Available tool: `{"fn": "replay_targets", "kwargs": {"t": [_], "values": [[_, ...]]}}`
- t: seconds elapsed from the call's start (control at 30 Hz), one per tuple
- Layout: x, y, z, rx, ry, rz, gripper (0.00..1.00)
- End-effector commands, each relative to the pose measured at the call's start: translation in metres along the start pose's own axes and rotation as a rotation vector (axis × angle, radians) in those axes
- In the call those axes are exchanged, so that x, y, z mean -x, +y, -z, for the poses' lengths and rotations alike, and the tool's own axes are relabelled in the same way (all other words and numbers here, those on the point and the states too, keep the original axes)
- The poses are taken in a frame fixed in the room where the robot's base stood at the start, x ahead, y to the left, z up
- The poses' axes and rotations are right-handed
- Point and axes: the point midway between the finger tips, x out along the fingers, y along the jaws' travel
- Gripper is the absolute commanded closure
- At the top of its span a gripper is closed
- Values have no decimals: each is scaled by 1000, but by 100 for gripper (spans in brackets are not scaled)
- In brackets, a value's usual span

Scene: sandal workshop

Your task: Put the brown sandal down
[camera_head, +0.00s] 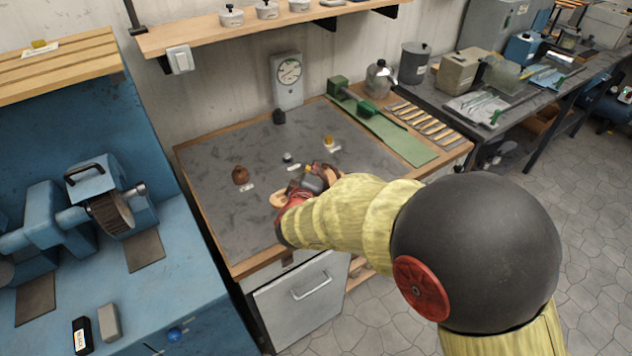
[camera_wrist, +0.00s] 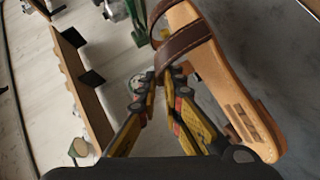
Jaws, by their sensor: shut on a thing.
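The brown sandal (camera_wrist: 215,75) has a tan sole and dark brown straps. In the wrist view it lies lengthwise on the right side, its sole reaching down to the lower right. My gripper (camera_wrist: 166,84) is shut on a strap of the sandal, with the yellow fingers meeting at it. In the head view my gripper (camera_head: 309,183) is over the grey worktop (camera_head: 215,205), with parts of the brown sandal (camera_head: 279,201) showing around it. My arm and gripper hide much of the sandal there. I cannot tell whether the sole touches the worktop.
A brown round pot (camera_head: 240,174), a small grey item (camera_head: 288,157) and a yellow-topped jar (camera_head: 329,141) stand on the worktop near labels. A dial gauge (camera_head: 288,80) stands at the back, a green mat (camera_head: 395,136) to the right. The worktop's front left is clear.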

Motion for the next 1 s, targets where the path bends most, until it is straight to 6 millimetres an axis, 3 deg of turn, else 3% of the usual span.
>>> {"fn": "replay_targets", "kwargs": {"t": [0.1, 0.43, 0.6, 0.87, 0.9, 1.0], "values": [[-18, -9, -7, -1, 0, -3, 100], [-40, -19, -15, -2, 0, -4, 100], [-47, -42, -24, 0, 1, -3, 100], [-48, -44, -25, -2, 3, -3, 100], [-48, -45, -25, -1, 2, -2, 92], [-48, -45, -25, -1, 2, -2, 86]]}}
